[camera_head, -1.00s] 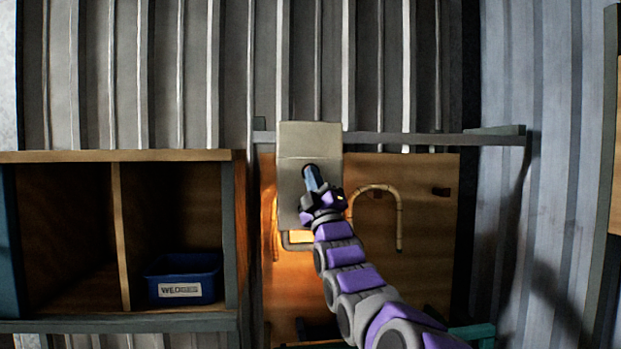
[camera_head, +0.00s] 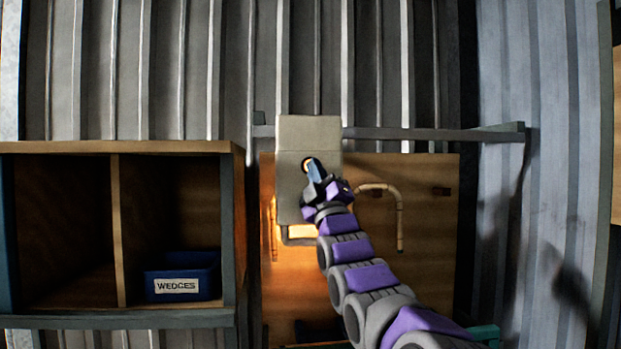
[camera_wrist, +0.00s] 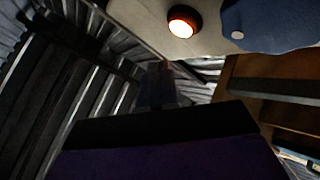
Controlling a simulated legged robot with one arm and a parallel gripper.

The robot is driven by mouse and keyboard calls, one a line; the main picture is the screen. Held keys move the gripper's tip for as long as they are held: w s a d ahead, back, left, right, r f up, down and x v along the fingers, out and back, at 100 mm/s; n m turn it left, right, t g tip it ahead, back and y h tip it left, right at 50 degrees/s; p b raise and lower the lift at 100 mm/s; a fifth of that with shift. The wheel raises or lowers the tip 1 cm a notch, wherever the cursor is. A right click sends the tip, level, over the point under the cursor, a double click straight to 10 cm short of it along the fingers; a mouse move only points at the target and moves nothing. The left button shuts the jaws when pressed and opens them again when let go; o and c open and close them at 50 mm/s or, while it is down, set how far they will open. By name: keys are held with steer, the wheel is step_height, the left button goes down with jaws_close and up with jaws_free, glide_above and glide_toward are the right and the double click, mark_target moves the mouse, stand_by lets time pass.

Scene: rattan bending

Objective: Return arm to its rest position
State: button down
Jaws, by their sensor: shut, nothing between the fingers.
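My purple and grey arm reaches up from the lower right in the head view. My gripper (camera_head: 314,171) is shut and empty, in front of the grey box (camera_head: 309,131) on the wall. A round orange light (camera_head: 308,165) on the box shows just beside the fingertips. In the wrist view the lit orange lamp (camera_wrist: 182,20) is at the top, apart from my gripper (camera_wrist: 160,75). I cannot tell from the views how close the fingertips are to the box.
A bent rattan cane (camera_head: 398,215) hangs on the wooden board (camera_head: 430,260) right of my arm. A wooden shelf (camera_head: 118,230) at left holds a blue bin (camera_head: 182,273) labelled WEDGES. A grey rail (camera_head: 430,134) runs above the board. Corrugated metal wall stands behind.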

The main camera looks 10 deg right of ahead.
steer(key=shift+s+b, duration=0.8)
steer(key=shift+s, duration=0.25)
steer(key=shift+a, duration=0.1)
step_height(320, 180, down, 16)
steer(key=a+f+m+g+h+b, duration=0.1)
steer(key=a+m+g+b, duration=0.2)
steer(key=g, duration=0.4)
steer(key=s+f+m+g+h+b, duration=0.15)
steer(key=s+f+g, duration=0.25)
steer(key=f, duration=0.6)
steer(key=s+f+m+g+b, duration=0.1)
steer(key=s+f+m+g, duration=0.3)
steer(key=f, duration=0.7)
steer(key=s+d+f+m+g+h+b, duration=0.15)
steer(key=s+f+g, duration=0.45)
steer(key=s+f, duration=1.1)
steer(key=s+d+f+m+g+b, duration=0.1)
steer(key=s+f, duration=0.4)
steer(key=s, duration=0.7)
steer(key=s+d+f+m+g+b, duration=0.1)
steer(key=s+f+m+g+b, duration=0.1)
steer(key=s+f+g, duration=0.4)
steer(key=s+m, duration=0.1)
steer(key=s, duration=0.4)
steer(key=shift+s+d+h, duration=0.3)
steer(key=shift+s, duration=0.1)
